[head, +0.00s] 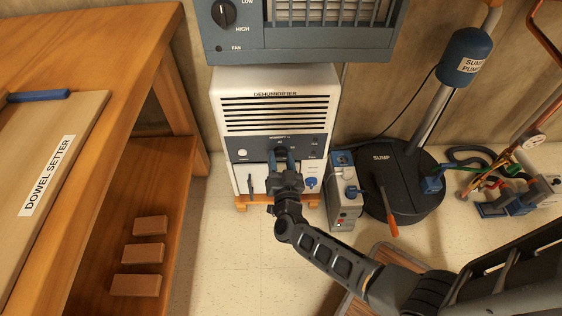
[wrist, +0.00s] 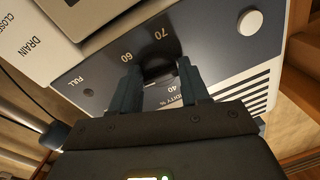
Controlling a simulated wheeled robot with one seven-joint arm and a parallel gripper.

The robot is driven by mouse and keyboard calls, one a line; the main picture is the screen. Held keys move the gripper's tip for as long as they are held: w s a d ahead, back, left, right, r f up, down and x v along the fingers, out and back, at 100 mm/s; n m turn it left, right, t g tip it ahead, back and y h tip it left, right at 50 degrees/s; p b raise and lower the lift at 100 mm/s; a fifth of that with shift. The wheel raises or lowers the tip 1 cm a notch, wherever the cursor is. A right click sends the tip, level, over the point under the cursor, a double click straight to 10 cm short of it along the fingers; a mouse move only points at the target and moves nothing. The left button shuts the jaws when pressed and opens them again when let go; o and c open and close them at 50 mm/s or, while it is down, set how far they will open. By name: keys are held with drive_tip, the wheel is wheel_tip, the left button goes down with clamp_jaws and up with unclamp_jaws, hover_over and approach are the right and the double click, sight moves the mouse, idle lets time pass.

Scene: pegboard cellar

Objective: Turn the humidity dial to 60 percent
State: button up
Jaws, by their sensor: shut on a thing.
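The white dehumidifier (head: 222,118) stands against the wall in the head view, with a dark control panel below its vent slats. My gripper (head: 281,158) reaches its front, over the middle of that panel. In the wrist view my gripper (wrist: 160,72) has its two blue-grey fingers on either side of the dark humidity dial (wrist: 158,62), shut on it. The printed numbers 60, 70 and 40 show around the dial. The fingers cover part of the scale, and I cannot tell which number the dial points to.
A grey-blue unit (head: 300,55) with its own black knob overhangs the dehumidifier. A small grey box (head: 344,205) and the black sump lid (head: 400,160) stand to the right. A wooden bench (head: 130,60) fills the left. Pale floor (head: 235,250) is clear in front.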

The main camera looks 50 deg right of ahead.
drive_tip(key=m+b, duration=0.1)
drive_tip(key=m, duration=0.3)
drive_tip(key=shift+s+d+f+m+h+b, duration=0.1)
drive_tip(key=shift+f+m+h+b, duration=0.1)
drive_tip(key=shift+m+h+b, duration=0.15)
drive_tip(key=shift+m+b, duration=0.75)
drive_tip(key=shift+m, duration=1.5)
drive_tip(key=o, duration=1)
drive_tip(key=shift+r, duration=0.1)
drive_tip(key=shift+a, duration=0.2)
drive_tip(key=p+v, duration=0.1)
drive_tip(key=v, duration=0.6)
drive_tip(key=shift+a+p, duration=0.3)
drive_tip(key=shift+p, duration=0.1)
drive_tip(key=shift+s, duration=0.1)
